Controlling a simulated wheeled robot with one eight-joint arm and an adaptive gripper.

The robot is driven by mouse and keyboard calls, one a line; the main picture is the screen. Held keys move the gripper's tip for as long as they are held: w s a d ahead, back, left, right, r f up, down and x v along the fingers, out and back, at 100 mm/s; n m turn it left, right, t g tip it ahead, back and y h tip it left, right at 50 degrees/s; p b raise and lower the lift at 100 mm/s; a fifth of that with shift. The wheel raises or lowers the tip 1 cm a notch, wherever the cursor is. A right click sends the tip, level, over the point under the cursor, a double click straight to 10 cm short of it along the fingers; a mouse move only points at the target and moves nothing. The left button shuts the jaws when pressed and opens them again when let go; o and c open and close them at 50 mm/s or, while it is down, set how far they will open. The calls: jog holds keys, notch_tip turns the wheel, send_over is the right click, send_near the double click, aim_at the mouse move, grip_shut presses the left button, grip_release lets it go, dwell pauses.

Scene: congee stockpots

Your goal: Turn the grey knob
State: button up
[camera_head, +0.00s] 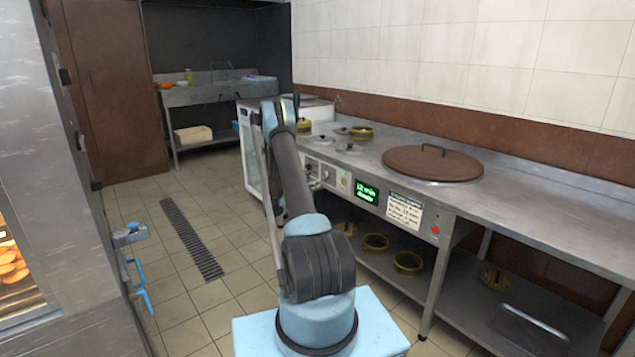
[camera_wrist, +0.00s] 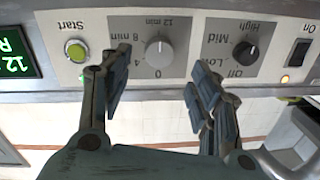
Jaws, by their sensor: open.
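The grey knob (camera_wrist: 159,52) is a round light-grey dial on the control panel, in the upper middle of the wrist view. Its scale reads 0, 4, 8 and 12 min, and the picture is upside down. My gripper (camera_wrist: 154,88) is open and empty, its two fingers pointing at the panel. The fingers stand apart, one to the left of and one to the right of the knob, slightly below it in the picture. I see no contact with the knob. In the head view my arm hides most of the gripper, and the knob is too small to tell.
A black Off/Low/Mid/High knob (camera_wrist: 245,52) is right of the grey one. In the head view, the counter (camera_head: 540,195) holds a brown lid (camera_head: 432,162); tiled floor (camera_head: 130,240) lies left.

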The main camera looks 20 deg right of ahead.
jog(key=shift+v, duration=2.45)
